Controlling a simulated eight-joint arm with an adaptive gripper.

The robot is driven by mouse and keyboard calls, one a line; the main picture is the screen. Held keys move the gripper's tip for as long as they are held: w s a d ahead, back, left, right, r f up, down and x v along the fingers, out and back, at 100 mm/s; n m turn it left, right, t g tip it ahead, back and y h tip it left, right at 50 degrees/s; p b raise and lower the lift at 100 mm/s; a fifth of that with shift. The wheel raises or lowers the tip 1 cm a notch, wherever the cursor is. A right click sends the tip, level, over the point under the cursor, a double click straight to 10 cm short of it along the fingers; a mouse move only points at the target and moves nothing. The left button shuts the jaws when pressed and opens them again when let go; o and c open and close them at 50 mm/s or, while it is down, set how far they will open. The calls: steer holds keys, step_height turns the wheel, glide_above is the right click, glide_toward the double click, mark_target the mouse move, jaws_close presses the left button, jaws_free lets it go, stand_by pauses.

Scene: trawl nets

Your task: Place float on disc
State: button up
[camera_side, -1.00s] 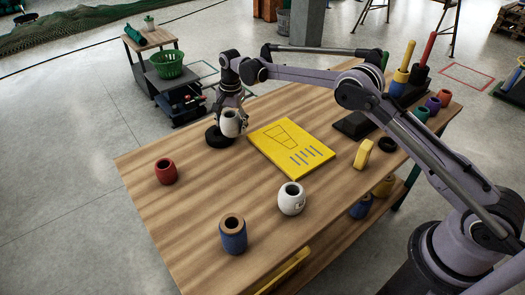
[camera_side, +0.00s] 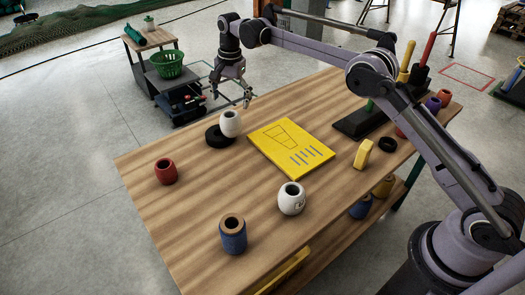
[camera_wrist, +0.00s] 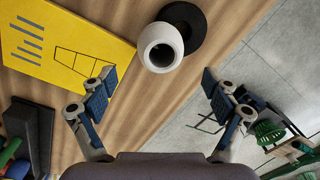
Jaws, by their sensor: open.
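A white float (camera_side: 231,123) with an open top stands at the right part of the black disc (camera_side: 212,140), off its centre, and looks slightly tilted. In the wrist view the float (camera_wrist: 160,52) overlaps the disc (camera_wrist: 200,25), much of which shows beyond it. Whether its base lies wholly on the disc is hidden. My gripper (camera_side: 231,98) is open and empty above the float and apart from it. In the wrist view my open fingers (camera_wrist: 158,85) are spread, with the float beyond the gap. A second white float (camera_side: 291,198) stands nearer the front.
A yellow board (camera_side: 291,147) lies right of the disc. A red float (camera_side: 166,171), a blue float with a brown top (camera_side: 233,236) and a yellow block (camera_side: 363,153) stand on the table (camera_side: 190,220). A dark pegged base (camera_side: 350,125) is at the right.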

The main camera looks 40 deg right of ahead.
steer(key=s+d+r+n+t, duration=0.2)
steer(key=s+r+n, duration=0.1)
steer(key=s+r, duration=0.5)
steer(key=s+d+r+n+t, duration=0.1)
steer(key=s+d+r+n, duration=0.2)
steer(key=s+r, duration=0.4)
steer(key=s+d+f+n+t, duration=0.1)
steer(key=s+f+n, duration=0.2)
steer(key=s, duration=0.8)
steer(key=s+d+f+n+t, duration=0.1)
steer(key=s+f+n+t, duration=0.1)
steer(key=s+f, duration=0.4)
steer(key=s+n, duration=0.1)
steer(key=s, duration=0.4)
steer(key=shift+d+t, duration=0.3)
